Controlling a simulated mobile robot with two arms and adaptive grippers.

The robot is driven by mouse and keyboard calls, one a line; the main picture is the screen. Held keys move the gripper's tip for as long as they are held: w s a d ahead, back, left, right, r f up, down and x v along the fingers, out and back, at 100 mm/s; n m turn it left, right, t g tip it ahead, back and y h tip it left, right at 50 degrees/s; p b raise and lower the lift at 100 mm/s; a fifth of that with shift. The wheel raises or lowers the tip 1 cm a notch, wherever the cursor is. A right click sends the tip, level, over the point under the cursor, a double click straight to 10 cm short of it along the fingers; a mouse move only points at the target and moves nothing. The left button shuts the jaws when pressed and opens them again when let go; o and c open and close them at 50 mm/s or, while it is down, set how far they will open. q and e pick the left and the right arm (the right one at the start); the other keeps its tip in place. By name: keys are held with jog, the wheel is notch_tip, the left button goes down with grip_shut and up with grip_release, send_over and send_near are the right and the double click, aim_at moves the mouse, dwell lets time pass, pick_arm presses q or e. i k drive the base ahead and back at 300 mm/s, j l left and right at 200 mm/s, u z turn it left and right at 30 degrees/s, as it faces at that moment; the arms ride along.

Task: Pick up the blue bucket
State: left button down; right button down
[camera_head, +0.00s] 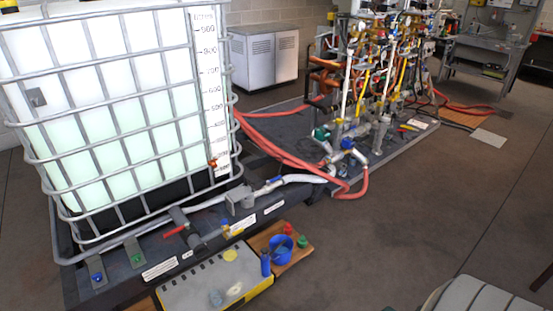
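The blue bucket (281,250) stands upright on a small wooden board at the bottom middle of the head view. A blue bottle (265,263) stands just left of it, and small red and green items are close behind it and to its right. Neither of my grippers shows in the head view, so I cannot see where they are relative to the bucket.
A large caged white tank (110,110) fills the left on a dark base. A grey and yellow case (215,283) lies beside the board (298,256). Red hoses (290,158) run to a pipe rig behind.

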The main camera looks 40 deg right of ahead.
aim_at(282, 257)
jog(key=z, duration=1.25)
